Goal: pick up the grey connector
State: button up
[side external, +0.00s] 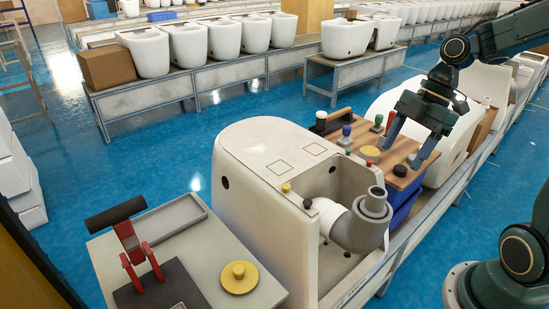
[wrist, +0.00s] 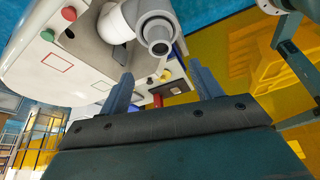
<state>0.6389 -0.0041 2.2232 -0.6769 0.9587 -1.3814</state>
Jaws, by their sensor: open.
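The grey connector (side external: 368,220) is a ringed pipe end joined to a white bent pipe (side external: 329,214) at the open recess of the white toilet body (side external: 255,195). In the wrist view the connector (wrist: 155,27) shows at the top centre, its round mouth facing the camera, beyond the fingertips. My gripper (side external: 405,148) hangs above the wooden board, behind and to the right of the connector, apart from it. Its two fingers are spread and empty; they also show in the wrist view (wrist: 160,68).
A wooden board (side external: 378,157) with coloured knobs lies beside the toilet body over a blue bin (side external: 402,207). A grey table (side external: 250,260) at front left carries a yellow disc (side external: 239,277) and a red clamp (side external: 135,245). More white toilet bodies stand on conveyors behind.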

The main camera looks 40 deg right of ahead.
aim_at(379, 191)
jog(key=shift+x, duration=3.5)
jog(key=shift+x, duration=2.55)
jog(key=shift+w, duration=0.1)
jog(key=c, duration=1.1)
